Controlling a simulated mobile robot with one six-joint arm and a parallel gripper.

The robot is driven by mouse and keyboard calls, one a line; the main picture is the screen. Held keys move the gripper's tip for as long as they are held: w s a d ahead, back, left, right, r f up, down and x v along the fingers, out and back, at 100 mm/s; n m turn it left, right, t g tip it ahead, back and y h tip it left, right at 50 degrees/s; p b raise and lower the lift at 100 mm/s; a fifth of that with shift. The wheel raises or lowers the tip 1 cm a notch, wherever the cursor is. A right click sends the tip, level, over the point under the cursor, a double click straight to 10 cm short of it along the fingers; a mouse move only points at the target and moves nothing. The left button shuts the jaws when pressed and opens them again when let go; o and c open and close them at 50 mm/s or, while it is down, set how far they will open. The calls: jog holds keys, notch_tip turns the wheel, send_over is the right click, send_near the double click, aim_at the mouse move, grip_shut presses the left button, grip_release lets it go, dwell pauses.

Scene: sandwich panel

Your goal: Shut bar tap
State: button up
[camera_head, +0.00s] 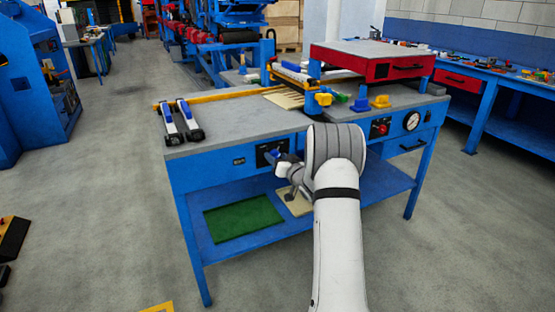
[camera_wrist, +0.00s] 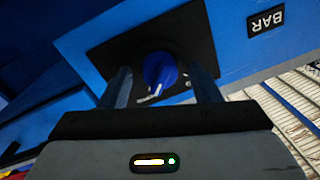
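The bar tap is a round blue knob (camera_wrist: 160,72) on a black plate (camera_wrist: 117,50), set in the blue front panel of the bench. A black label reading BAR (camera_wrist: 267,20) is beside it, upside down in the wrist view. In the head view the black plate (camera_head: 261,157) is partly covered by my gripper (camera_head: 275,155). In the wrist view my gripper (camera_wrist: 162,85) is open, with one finger on each side of the knob. A gap shows between the knob and each finger. A small pale piece by the knob is too blurred to make out.
The grey bench top (camera_head: 225,115) is above the panel. Two clamps (camera_head: 181,120) lie on its left. A green mat (camera_head: 243,220) lies on the lower shelf.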

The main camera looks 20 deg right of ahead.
jog(key=c, duration=0.9)
jog(key=shift+a, duration=0.15)
jog(key=shift+c, duration=0.2)
jog(key=shift+b, duration=0.3)
jog(key=shift+n, duration=0.4)
jog(key=n+b, duration=0.8)
jog(key=n+h+b, duration=0.1)
jog(key=n+b, duration=0.7)
jog(key=shift+r+g+h+b, duration=0.1)
jog(key=shift+g+h+b, duration=0.2)
jog(key=shift+g+b, duration=0.1)
jog(key=shift+r, duration=0.1)
